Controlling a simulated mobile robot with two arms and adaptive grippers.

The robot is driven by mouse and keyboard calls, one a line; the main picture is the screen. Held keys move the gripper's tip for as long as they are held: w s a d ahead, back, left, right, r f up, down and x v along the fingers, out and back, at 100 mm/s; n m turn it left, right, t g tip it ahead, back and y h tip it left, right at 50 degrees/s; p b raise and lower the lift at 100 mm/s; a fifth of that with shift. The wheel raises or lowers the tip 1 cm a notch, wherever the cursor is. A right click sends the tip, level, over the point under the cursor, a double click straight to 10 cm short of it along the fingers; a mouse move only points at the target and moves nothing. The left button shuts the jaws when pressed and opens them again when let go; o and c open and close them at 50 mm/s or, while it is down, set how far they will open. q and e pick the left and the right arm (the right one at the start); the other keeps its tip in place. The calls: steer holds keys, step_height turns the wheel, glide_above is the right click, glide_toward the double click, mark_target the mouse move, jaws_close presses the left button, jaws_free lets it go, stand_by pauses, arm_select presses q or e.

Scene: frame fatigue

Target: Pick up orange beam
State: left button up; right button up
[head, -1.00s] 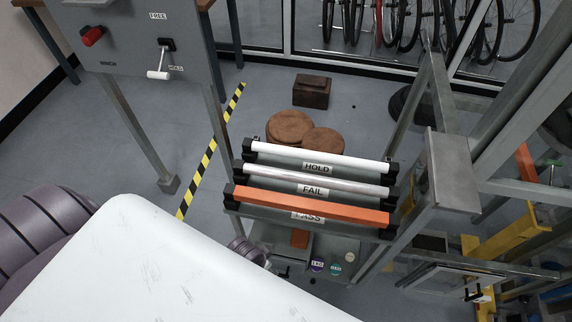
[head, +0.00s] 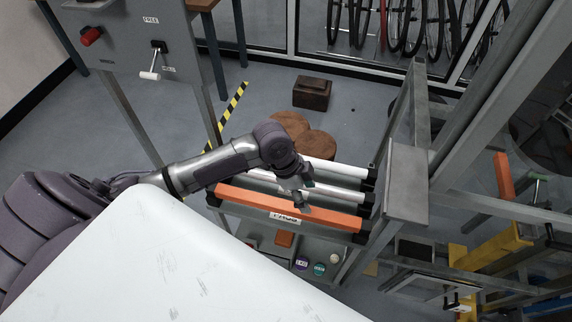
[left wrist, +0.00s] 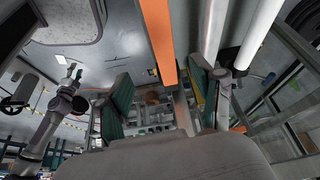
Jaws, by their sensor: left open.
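The orange beam (head: 270,205) lies across the front of a rack, above a PASS label. My left gripper (head: 303,189) is open and empty, just above and behind the beam's middle. It covers part of the two pale beams behind. In the left wrist view the orange beam (left wrist: 157,40) runs down from the top edge, between the two green-padded fingers of my left gripper (left wrist: 160,102) in the picture. I cannot tell whether they touch it. Another arm, seemingly my right, shows in the left wrist view with a small gripper (left wrist: 72,71), its jaws too small to judge.
A white beam (head: 340,168) and a silver beam (head: 345,192) lie behind the orange one. A grey metal post plate (head: 407,185) stands close at the rack's right. Brown round pads (head: 318,146) lie behind on the floor. A lower shelf holds round weights (head: 319,269).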

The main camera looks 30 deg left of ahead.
arm_select(q)
steer(key=a+r+m, duration=0.1)
glide_above(319, 212)
steer(key=a, duration=0.2)
steer(key=f, duration=0.4)
steer(key=s+f, duration=0.1)
steer(key=f, duration=0.1)
steer(key=shift+d+f, duration=0.15)
steer(key=shift+p+x, duration=0.7)
steer(key=shift+x, duration=2.35)
steer(key=shift+f, duration=0.1)
steer(key=shift+c, duration=0.2)
jaws_close()
steer(key=shift+w, duration=0.1)
